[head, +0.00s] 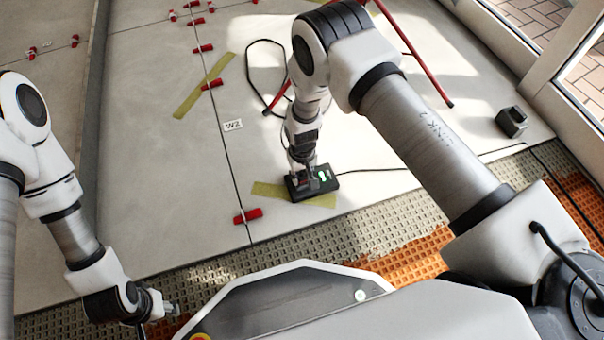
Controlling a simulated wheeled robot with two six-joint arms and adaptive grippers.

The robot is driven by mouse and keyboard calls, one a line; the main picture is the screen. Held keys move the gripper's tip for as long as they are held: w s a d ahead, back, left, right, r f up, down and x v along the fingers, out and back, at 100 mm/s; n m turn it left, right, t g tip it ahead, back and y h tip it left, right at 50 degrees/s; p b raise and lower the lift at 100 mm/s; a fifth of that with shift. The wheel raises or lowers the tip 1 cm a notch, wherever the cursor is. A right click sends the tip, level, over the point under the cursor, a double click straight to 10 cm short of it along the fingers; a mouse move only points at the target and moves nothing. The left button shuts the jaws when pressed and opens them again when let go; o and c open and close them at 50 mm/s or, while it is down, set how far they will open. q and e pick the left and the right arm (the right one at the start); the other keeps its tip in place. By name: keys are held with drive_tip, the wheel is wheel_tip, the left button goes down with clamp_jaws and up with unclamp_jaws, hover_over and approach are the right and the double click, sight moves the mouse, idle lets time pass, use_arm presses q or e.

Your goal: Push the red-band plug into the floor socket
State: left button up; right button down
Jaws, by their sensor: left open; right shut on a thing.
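The floor socket (330,184) is a black block with green lights on its top, on the pale tiles near their front edge. My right gripper (304,182) points down at the socket's left part and is shut on the red-band plug. The plug is mostly hidden by the fingers; only a little red shows there. I cannot tell how deep the plug sits in the socket. My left gripper (168,308) is open and empty, low at the left over the grey ribbed matting, well apart from the socket.
A black cable (375,170) runs right from the socket; another cable (250,70) loops behind my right arm. Red levelling wedges (248,216) line the tile joints. Yellow tape (205,85) lies on the tiles. A dark block (511,122) stands at right, near the glazed door.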

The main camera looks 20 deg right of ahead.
drive_tip(key=c, duration=0.8)
unclamp_jaws()
drive_tip(key=shift+o, duration=0.2)
wheel_tip(320, 180, up, 12)
